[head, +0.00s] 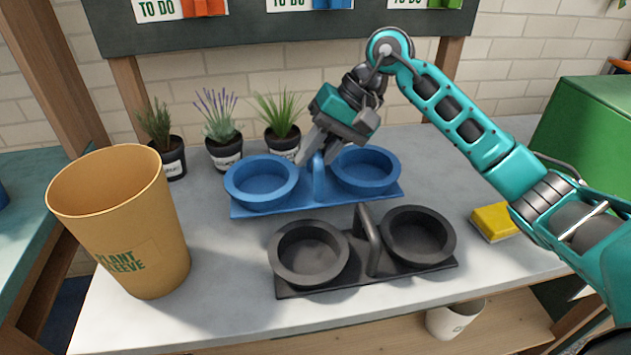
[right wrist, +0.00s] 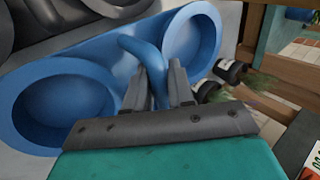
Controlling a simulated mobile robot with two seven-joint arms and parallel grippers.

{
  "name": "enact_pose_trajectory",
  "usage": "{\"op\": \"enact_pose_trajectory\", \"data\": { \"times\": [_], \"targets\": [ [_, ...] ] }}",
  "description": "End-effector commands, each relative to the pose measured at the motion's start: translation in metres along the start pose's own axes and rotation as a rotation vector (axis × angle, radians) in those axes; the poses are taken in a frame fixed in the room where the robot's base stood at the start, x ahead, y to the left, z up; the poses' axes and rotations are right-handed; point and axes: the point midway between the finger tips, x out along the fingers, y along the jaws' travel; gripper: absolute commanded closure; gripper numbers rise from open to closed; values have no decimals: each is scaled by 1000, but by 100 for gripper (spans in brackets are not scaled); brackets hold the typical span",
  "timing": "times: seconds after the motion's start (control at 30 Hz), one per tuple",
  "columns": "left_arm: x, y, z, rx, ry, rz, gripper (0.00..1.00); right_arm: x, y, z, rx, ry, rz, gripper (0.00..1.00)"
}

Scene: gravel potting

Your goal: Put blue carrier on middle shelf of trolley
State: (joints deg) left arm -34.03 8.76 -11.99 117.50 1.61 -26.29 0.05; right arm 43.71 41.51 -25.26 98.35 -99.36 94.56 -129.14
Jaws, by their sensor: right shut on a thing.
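The blue carrier (head: 318,196) stands on the grey bench top, a flat base with two round empty cups and an upright handle between them. My right gripper (head: 318,160) reaches down from above and is shut on the carrier's handle. The right wrist view shows the gripper fingers (right wrist: 167,88) on either side of the blue handle (right wrist: 146,55), with a blue cup (right wrist: 60,105) on each side. I cannot tell whether the carrier is lifted; it appears to rest on the bench. My left gripper is not in view. No trolley is clearly identifiable.
A black carrier (head: 368,268) of the same shape stands just in front. A tan plant sleeve pot (head: 125,220) is at left. Several potted plants (head: 222,140) stand behind. A white pot (head: 455,318) sits on the shelf below.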

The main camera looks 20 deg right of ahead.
Motion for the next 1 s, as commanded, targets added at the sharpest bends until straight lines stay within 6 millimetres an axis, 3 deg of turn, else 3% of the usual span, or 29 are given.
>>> {"op": "enact_pose_trajectory", "data": {
  "times": [0.47, 0.87, 0.9, 1.0],
  "targets": [
    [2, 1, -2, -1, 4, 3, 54, 44, 28, 0, 1, -2, -3, 100],
    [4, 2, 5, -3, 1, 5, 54, 49, 32, 0, -2, 1, -1, 100],
    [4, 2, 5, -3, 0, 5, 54, 49, 32, 0, -2, 0, -1, 76],
    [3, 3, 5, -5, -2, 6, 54, 48, 32, 0, -1, 0, -1, 67]
  ]
}}
